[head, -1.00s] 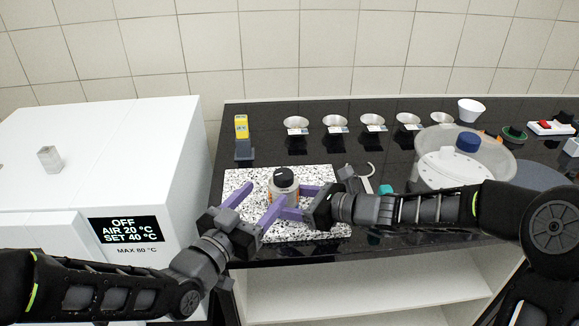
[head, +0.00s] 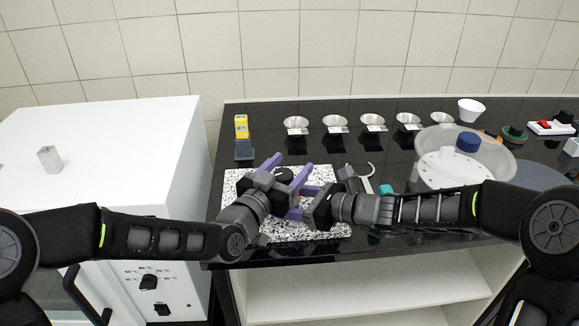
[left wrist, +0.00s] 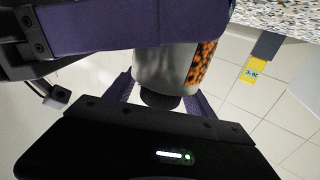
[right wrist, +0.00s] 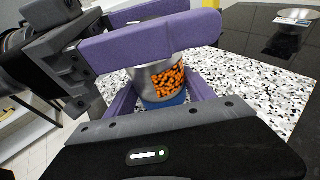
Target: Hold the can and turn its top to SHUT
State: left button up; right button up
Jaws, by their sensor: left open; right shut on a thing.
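The can shows its black top (head: 284,174) in the head view; its body is mostly hidden there by my grippers. In the right wrist view the can (right wrist: 162,80) is a metal cylinder with an orange-and-black label and a blue band at its base. My right gripper (head: 292,205) is shut around the can's body. My left gripper (head: 286,168) is open, with its purple fingers over the can's top. In the left wrist view the dark top (left wrist: 160,98) appears between the fingers, with the silver body (left wrist: 165,66) beyond. No SHUT marking is readable.
A speckled slab (head: 315,233) lies under the can on the black counter. A yellow-topped device (head: 241,128) stands behind left, several small bowls stand at the back, and a large clear-walled tub (head: 430,165) stands right. The white oven (head: 100,150) is at left.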

pick_arm(q)
grip_shut()
dwell(0.8)
jog(key=shift+h, duration=0.3)
jog(key=shift+d+m+g+h, duration=0.1)
jog(key=shift+m+g+h, duration=0.4)
jog(key=shift+m+g, duration=0.1)
jog(key=shift+s+d+m+g+h, duration=0.2)
jog(key=shift+m+g+h, duration=0.65)
jog(key=shift+g, duration=0.15)
jog(key=shift+s+d+m+g+h, duration=0.15)
jog(key=shift+m+g+h, duration=0.7)
jog(key=shift+g, duration=0.15)
